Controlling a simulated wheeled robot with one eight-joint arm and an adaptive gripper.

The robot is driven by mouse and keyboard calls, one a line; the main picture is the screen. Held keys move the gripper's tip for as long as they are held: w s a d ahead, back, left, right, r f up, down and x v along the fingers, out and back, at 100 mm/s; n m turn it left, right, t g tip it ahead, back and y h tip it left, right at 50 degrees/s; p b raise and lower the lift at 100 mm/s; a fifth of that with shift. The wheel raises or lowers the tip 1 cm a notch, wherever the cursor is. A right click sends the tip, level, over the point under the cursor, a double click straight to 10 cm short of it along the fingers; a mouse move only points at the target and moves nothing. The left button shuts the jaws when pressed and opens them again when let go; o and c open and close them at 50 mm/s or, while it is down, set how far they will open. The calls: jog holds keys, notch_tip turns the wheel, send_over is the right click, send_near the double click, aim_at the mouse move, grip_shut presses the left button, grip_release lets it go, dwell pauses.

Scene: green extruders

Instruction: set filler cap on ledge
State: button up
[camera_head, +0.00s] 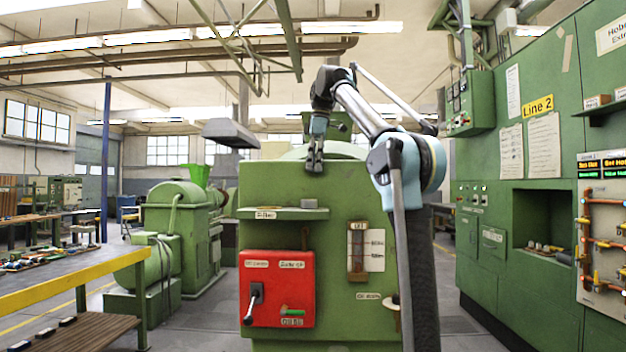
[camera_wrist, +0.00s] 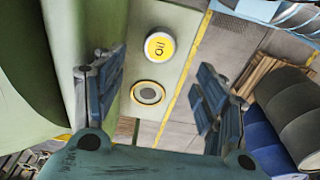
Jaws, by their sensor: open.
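In the wrist view a round yellow cap marked OIL (camera_wrist: 160,46) with a pale side is on a light green surface, beyond my fingertips. I take it to be the filler cap; I cannot tell what is under it. A ring with a yellow rim and grey centre (camera_wrist: 149,93) lies between my fingers in that view. My gripper (camera_wrist: 160,95) is open and empty. In the head view my gripper (camera_head: 314,168) points down at the top of the green machine (camera_head: 350,200), where the cap is not visible. The ledge (camera_head: 283,213) juts from the machine's front, below my gripper.
A small grey piece (camera_head: 309,203) is on the ledge's right part. A red panel with a lever (camera_head: 278,289) and a gauge (camera_head: 357,250) are below it. A green cabinet wall (camera_head: 545,200) stands on the right, and a yellow-edged bench (camera_head: 75,282) on the left.

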jog(key=shift+r, duration=0.5)
jog(key=shift+d, duration=0.1)
jog(key=s+d+f+m, duration=0.5)
jog(key=s+f, duration=0.5)
jog(key=f, duration=0.9)
jog(key=s+d+f+m+t+h, duration=0.1)
jog(key=s+d+f+m, duration=0.5)
jog(key=s+f, duration=0.5)
jog(key=s+d+f+m+t, duration=0.1)
jog(key=s+d+f+m, duration=0.5)
jog(key=f, duration=2.2)
jog(key=s+d, duration=0.2)
jog(key=s, duration=0.3)
jog(key=shift+d+f, duration=0.25)
jog(key=shift+f, duration=0.1)
